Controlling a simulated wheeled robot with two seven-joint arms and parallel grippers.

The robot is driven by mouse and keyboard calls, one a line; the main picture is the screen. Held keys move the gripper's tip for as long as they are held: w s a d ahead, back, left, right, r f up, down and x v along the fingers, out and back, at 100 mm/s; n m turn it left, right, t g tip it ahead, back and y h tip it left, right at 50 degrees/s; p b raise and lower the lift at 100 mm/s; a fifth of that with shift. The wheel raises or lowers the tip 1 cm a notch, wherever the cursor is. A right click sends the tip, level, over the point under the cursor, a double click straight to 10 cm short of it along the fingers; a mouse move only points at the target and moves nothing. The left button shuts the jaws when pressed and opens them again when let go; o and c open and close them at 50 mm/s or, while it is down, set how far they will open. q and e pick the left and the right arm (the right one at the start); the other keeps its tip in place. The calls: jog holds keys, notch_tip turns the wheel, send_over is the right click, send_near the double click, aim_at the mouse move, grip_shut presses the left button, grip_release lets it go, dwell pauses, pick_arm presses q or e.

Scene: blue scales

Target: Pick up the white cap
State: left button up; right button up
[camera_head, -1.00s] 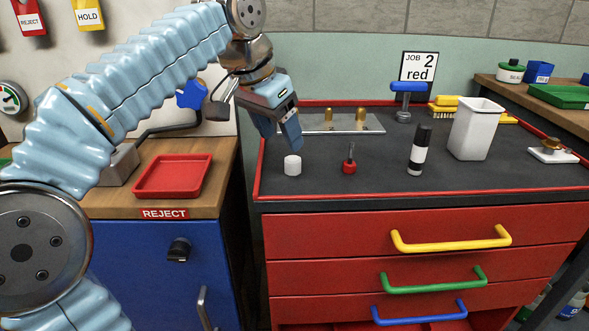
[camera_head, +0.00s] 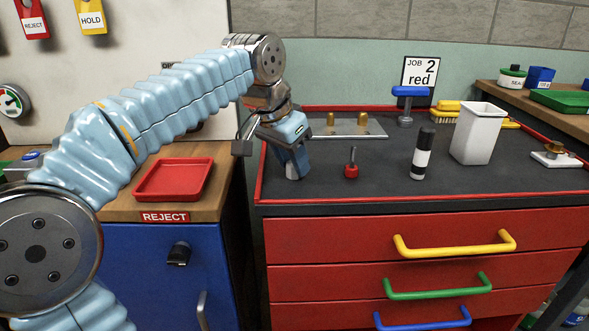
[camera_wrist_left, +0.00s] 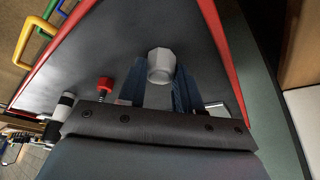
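The white cap (camera_wrist_left: 161,66) shows in the left wrist view, standing on the dark bench top between the tips of my left gripper's blue fingers. My left gripper (camera_wrist_left: 159,82) is open, with one finger on each side of the cap; whether a finger touches it I cannot tell. In the head view my left gripper (camera_head: 296,172) points down at the bench's left front part and hides the cap. My right gripper is not in view.
A small red-based item (camera_head: 351,170) stands close right of my left gripper. Further right are a black-and-white cylinder (camera_head: 422,155) and a white bin (camera_head: 477,135). A metal plate with brass pegs (camera_head: 358,128) lies behind. A red tray (camera_head: 174,180) is on the left.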

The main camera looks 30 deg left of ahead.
pick_arm(q)
jog(key=c, duration=0.4)
jog(key=shift+c, duration=0.3)
